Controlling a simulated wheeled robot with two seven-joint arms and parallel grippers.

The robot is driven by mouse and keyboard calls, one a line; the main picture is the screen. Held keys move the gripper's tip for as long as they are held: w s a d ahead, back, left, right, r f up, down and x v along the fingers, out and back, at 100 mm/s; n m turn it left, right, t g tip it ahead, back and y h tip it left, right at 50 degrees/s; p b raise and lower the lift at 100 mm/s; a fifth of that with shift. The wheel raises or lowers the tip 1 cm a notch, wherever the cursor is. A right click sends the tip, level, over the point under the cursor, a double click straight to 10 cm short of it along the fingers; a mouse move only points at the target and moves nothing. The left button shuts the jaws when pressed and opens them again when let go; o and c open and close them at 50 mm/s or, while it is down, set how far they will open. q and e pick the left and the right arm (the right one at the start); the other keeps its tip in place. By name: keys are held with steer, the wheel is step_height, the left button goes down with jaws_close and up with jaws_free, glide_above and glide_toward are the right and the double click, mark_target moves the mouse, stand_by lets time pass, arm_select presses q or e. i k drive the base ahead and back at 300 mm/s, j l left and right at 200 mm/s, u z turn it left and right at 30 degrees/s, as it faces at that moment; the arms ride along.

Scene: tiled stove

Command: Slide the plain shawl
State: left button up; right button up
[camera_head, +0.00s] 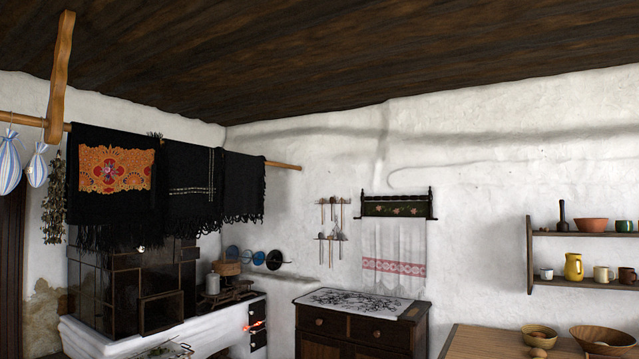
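Three black fringed shawls hang side by side over a wooden pole above the tiled stove, at the left of the head view. The plain shawl (243,186) is the right one, all black with a fringed lower edge. The middle shawl (191,212) has thin pale stripes. The left shawl (108,208) carries an orange and red embroidered panel. The plain shawl and the middle one hang close together, with no clear gap. The pole (285,165) sticks out bare to the right of the plain shawl. Neither of my grippers is in view.
A wooden hanger (60,75) holds the pole at the left, beside striped bags (10,165). The dark tiled stove (125,290) stands below. A chest (350,328), a table (480,341) and a shelf (575,234) stand to the right.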

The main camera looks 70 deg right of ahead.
mark_target(244, 185)
steer(key=z, duration=2)
steer(key=i, duration=5.35)
steer(key=l+z, duration=0.05)
steer(key=l, duration=0.1)
